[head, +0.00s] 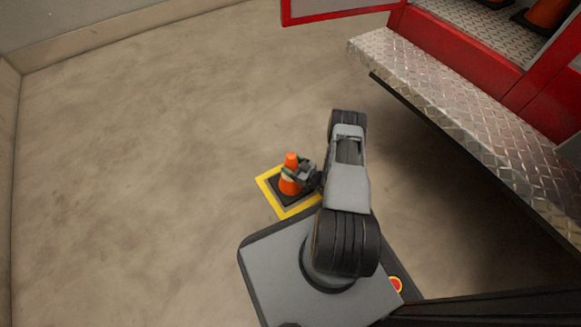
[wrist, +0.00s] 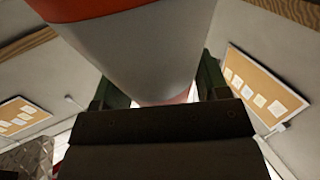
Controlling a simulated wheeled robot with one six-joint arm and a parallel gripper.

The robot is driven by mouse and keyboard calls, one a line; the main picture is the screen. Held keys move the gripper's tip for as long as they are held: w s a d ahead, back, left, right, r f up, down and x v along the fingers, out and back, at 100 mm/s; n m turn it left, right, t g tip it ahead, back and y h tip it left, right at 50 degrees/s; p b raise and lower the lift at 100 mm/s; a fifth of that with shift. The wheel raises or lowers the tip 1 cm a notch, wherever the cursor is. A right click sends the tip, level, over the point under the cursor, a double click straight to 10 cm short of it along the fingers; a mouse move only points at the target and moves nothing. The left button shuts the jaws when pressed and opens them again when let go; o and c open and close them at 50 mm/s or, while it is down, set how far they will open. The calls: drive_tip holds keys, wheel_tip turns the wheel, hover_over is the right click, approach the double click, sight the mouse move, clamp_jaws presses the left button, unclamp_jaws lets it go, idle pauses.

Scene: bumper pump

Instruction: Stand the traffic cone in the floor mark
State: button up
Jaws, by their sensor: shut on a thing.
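The traffic cone (head: 290,176) is orange with a pale band and a dark square base. In the head view it is upright inside the yellow square floor mark (head: 267,184), just beyond my base. The dark base seems to lie within the yellow border; I cannot tell if it touches the floor. My gripper (head: 299,173) is shut on the cone from its right side, around the upper part. In the wrist view the cone (wrist: 160,45) fills the top middle between the two green fingers of my gripper (wrist: 157,85).
A red truck with a diamond-plate step (head: 440,90) stands at the right, with more orange cones (head: 548,14) in its open compartment. A red door or flap (head: 335,10) sticks out at the top. The floor at the left is clear up to the walls.

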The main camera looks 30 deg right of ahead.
drive_tip(key=shift+f, duration=0.15)
drive_tip(key=o, duration=1.7)
drive_tip(key=shift+o, duration=0.2)
